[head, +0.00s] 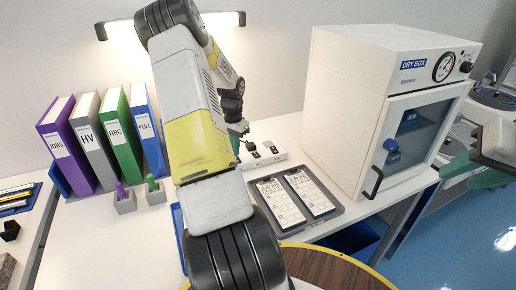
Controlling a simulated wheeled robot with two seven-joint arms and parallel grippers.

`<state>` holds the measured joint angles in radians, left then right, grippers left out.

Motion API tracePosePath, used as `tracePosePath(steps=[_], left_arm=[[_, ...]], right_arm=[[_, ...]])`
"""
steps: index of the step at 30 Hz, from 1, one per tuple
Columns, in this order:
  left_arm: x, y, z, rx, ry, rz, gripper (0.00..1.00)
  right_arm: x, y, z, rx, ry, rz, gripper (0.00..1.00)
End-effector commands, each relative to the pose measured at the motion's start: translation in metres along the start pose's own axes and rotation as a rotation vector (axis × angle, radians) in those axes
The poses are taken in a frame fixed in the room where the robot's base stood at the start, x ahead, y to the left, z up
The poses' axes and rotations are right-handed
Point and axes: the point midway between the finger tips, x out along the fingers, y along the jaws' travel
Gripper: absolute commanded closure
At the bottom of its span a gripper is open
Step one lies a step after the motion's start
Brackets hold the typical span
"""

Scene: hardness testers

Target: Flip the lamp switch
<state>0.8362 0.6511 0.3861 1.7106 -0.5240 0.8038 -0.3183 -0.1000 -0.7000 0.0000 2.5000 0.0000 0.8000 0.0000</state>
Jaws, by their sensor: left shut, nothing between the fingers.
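A lamp bar (228,18) on the back wall is lit and throws a warm glow; my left arm covers its middle. A low white switch box (262,160) with small dark switches (270,147) on top stands on the table against the wall. My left gripper (237,141) is dark with a greenish tip, shut and empty, pointing down just left of the box. Contact with a switch cannot be made out, and my arm partly hides the box's left end. My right gripper (474,172), with green fingers, is at the right edge, cut off, far from the box.
A white dry box (345,110) stands right of the switch box. A dark tray (338,222) with two printed sheets lies in front. Several binders (120,135) and small holders with purple and green handles (155,195) are left of my arm. A round wooden top (330,270) is nearest.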

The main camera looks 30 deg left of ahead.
Motion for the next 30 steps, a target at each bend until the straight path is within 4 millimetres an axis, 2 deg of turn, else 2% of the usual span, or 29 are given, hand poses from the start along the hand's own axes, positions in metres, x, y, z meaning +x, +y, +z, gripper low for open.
tracePosePath(steps=[18, 30], left_arm=[[-0.049, 0.0, 0.0, -0.001, 0.002, -0.001, 1.0], [-0.053, 0.0, 0.0, 0.0, 0.001, 0.0, 1.0]], right_arm=[[0.0, 0.0, 0.0, 0.0, 0.0, 0.0, 0.64], [0.0, 0.0, 0.0, 0.0, 0.0, 0.0, 0.64]])
